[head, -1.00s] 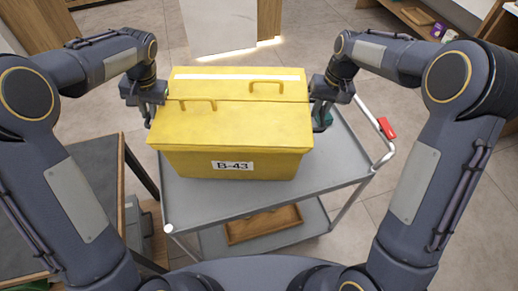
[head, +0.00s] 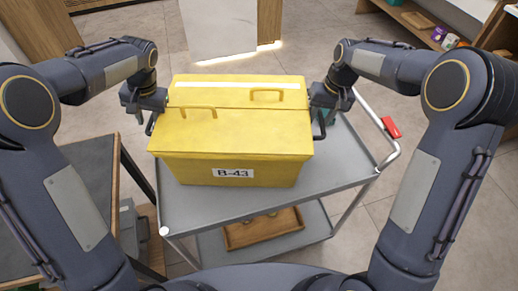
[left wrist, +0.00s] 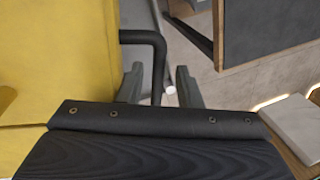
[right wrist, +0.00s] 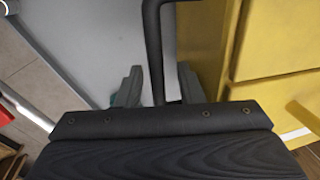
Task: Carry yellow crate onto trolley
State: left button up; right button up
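The yellow crate (head: 195,168), labelled B-43, appears to rest upright on the top shelf of the grey trolley (head: 225,208), with its lid closed. My left gripper (head: 148,108) is at the crate's left side. In the left wrist view, its fingers (left wrist: 158,88) stand apart on either side of the dark side handle (left wrist: 140,37), with gaps. My right gripper (head: 326,106) is at the right side. In the right wrist view, its fingers (right wrist: 158,88) also stand apart around the other side handle (right wrist: 153,40). The crate hides part of the shelf.
A teal item (head: 328,118) shows beside the crate's right side. A wooden tray (head: 262,228) lies on the trolley's lower shelf. The trolley's push handle with a red part (head: 391,127) is at the right. A dark-topped table (head: 88,190) stands close at the left.

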pick_arm(q)
jog(key=shift+d, duration=0.1)
pick_arm(e)
jog(key=shift+r, duration=0.1)
pick_arm(q)
jog(key=v, duration=1.2)
pick_arm(e)
notch_tip(320, 180, up, 12)
jog(key=d, duration=0.2)
jog(key=shift+d+f, duration=0.15)
jog(key=shift+f, duration=0.05)
pick_arm(q)
jog(key=shift+r, duration=0.1)
pick_arm(e)
jog(key=shift+r, duration=0.1)
